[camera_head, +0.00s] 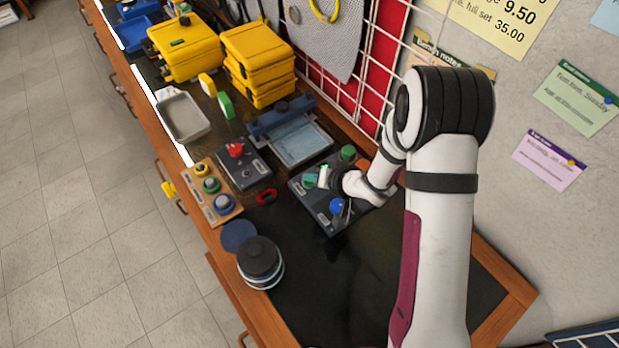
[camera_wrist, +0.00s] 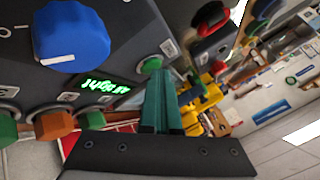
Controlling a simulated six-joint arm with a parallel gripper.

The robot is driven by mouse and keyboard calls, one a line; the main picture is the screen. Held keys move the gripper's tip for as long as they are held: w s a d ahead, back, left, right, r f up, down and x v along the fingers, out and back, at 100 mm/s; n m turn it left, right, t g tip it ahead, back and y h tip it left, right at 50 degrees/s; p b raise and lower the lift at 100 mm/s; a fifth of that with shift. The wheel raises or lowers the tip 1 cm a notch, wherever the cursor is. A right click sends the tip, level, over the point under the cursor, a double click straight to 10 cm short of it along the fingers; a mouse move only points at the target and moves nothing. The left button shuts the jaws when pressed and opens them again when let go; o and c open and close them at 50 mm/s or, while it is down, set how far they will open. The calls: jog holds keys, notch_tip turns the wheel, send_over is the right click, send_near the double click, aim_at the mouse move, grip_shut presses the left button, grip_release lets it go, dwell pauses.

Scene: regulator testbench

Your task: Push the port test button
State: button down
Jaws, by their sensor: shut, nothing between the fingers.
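The dark control panel (camera_head: 322,214) lies on the bench under my gripper. It carries a blue knob (camera_head: 337,206), which is large in the wrist view (camera_wrist: 68,38), and a green button (camera_head: 348,153) at its far edge. In the wrist view, glowing green lettering (camera_wrist: 104,87) shows between the knob and another green button (camera_wrist: 150,65). My gripper (camera_head: 311,180) is over the panel's left part. Its teal fingers (camera_wrist: 164,76) are shut and empty, their tips beside that green button; I cannot tell whether they touch it. An orange button (camera_wrist: 53,125) sits along the edge. I cannot read which button is port.
A grey box with a red knob (camera_head: 236,150) and a wooden board (camera_head: 225,215) with several buttons stand left of the panel. A red magnet (camera_head: 266,196) lies between. A dark-lidded jar (camera_head: 260,262) stands at the front. The bench right of the jar is clear.

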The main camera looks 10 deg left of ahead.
jog(key=shift+r, duration=0.9)
jog(key=shift+r, duration=2.55)
